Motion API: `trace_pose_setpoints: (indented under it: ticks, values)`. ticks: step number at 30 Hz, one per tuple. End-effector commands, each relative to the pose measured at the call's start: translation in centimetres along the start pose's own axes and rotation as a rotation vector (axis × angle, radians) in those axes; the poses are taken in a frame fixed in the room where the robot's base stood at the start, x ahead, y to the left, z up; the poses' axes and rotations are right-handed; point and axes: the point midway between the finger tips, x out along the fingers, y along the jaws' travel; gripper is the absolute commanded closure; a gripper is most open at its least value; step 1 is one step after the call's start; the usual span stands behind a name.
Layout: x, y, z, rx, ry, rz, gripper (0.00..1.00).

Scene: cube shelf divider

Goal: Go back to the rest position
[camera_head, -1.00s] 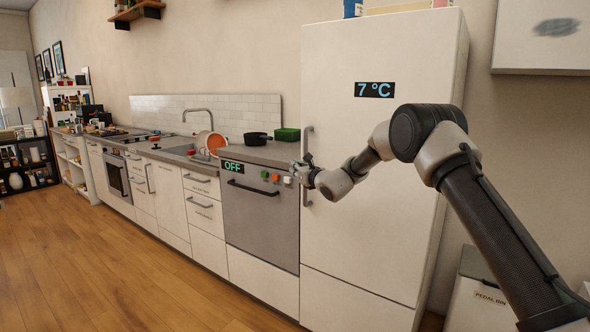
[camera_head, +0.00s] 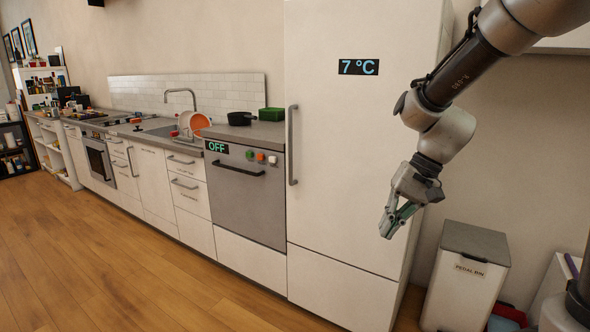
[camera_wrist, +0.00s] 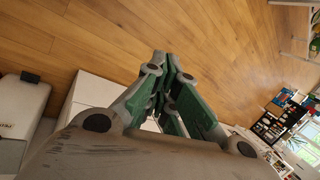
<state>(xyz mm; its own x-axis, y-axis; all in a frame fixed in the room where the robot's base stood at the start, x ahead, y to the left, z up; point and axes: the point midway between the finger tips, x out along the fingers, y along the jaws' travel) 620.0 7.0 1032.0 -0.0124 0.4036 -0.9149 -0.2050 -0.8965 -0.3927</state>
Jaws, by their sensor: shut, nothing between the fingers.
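My gripper (camera_head: 388,230) hangs at the right of the head view, in front of the right part of the white fridge (camera_head: 345,170). Its fingers point down and a little left. It is shut and empty. In the wrist view my gripper (camera_wrist: 163,58) shows its green-padded fingers together, with wooden floor (camera_wrist: 215,40) beyond them. Nothing is held. My arm bends down from the upper right of the head view.
A dishwasher (camera_head: 245,195) showing "OFF" stands left of the fridge, then drawers, sink and stove along the counter. A pedal bin (camera_head: 466,275) stands right of the fridge, below my gripper. The wooden floor (camera_head: 100,255) at left is clear.

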Motion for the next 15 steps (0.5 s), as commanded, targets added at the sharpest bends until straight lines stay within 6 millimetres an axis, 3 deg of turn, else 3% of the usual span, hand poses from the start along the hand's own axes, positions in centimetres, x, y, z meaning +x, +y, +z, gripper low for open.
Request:
trace_pose_setpoints:
  ticks: [3, 7, 11, 15]
  values:
    - [-4.5, 5.7, 4.4, -0.142, 0.056, 0.159, 1.00]
    - [-8.3, 10.7, 8.3, -0.245, 0.133, 0.308, 1.00]
    - [-10.9, 13.6, 11.4, -0.286, 0.234, 0.385, 1.00]
    - [-12.7, 13.9, 13.1, -0.284, 0.345, 0.379, 1.00]
